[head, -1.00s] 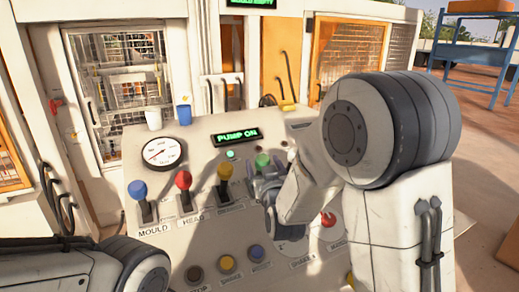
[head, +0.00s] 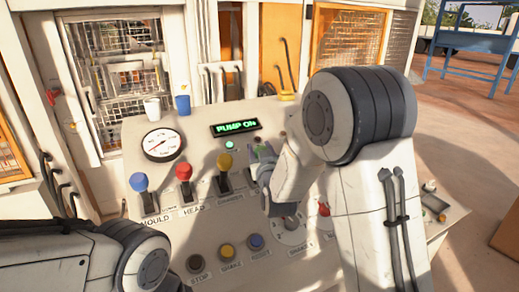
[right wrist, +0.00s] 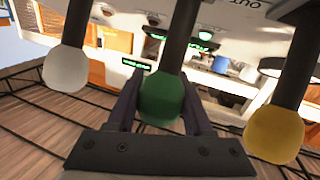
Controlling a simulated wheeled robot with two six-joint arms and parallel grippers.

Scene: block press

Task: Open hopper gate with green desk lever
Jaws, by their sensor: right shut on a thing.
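The green lever knob (head: 264,151) stands on the sloping desk panel, right of the yellow lever, and is partly covered by my right gripper (head: 262,168). In the right wrist view the green knob (right wrist: 160,100) sits between the two dark fingers of the right gripper (right wrist: 160,108), which is shut on it. The lever's dark shaft runs from the knob towards the panel. My left arm shows at the lower left of the head view, but its gripper is out of view. I cannot make out the hopper gate.
Blue (head: 138,181), red (head: 183,172) and yellow (head: 225,161) levers stand in a row to the left. A white knob (right wrist: 66,69) is close beside the gripper. Push buttons (head: 227,251) lie nearer me. A lit PUMP ON display (head: 235,128) and gauge (head: 162,145) are behind.

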